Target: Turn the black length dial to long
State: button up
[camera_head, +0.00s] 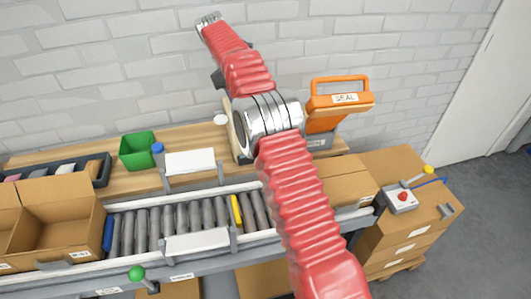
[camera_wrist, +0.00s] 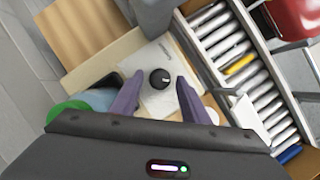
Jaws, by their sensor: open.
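In the wrist view the black length dial (camera_wrist: 160,78) is a round knob on a white panel (camera_wrist: 158,103) with small print along its upper right side. A small pale mark shows on the dial; which setting it points at is too small to tell. My gripper (camera_wrist: 160,76) has its two purple fingers apart, one on each side of the dial in this view, with a visible gap to it on both sides. Their height above the panel is hard to judge. In the head view the dial is not visible, and my red arm covers part of the bench.
The roller conveyor (camera_head: 150,229) runs in front of the wooden bench (camera_head: 109,185). A green bin (camera_head: 137,150), an open carton (camera_head: 62,235) and an orange SEAL machine (camera_head: 325,115) stand around. A switch box (camera_head: 400,199) sits on cartons at right. Clear floor lies far right.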

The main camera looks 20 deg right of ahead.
jog(key=n+t, duration=0.1)
jog(key=n, duration=0.3)
jog(key=shift+s+a+h, duration=0.1)
jog(key=shift+s+h, duration=0.05)
jog(key=shift+h, duration=0.25)
jog(key=n, duration=0.1)
jog(key=n+t, duration=0.2)
jog(key=n, duration=0.1)
jog(key=shift+s, duration=0.25)
jog(key=n+t, duration=0.1)
jog(key=n, duration=0.3)
jog(key=shift+s+n+t, duration=0.15)
jog(key=shift+n+t, duration=0.25)
jog(key=n+t+y, duration=0.1)
jog(key=n, duration=0.3)
jog(key=shift+s, duration=0.2)
jog(key=v, duration=1.4)
jog(key=s+f+m+y, duration=0.1)
jog(key=s+f+m, duration=0.4)
jog(key=m, duration=0.5)
jog(key=s+d+f+m+y, duration=0.2)
jog(key=s+d+f+m, duration=0.1)
jog(key=s+m, duration=1.1)
jog(key=shift+s+d+t, duration=0.15)
jog(key=shift+s+t, duration=0.25)
jog(key=shift+s, duration=2.9)
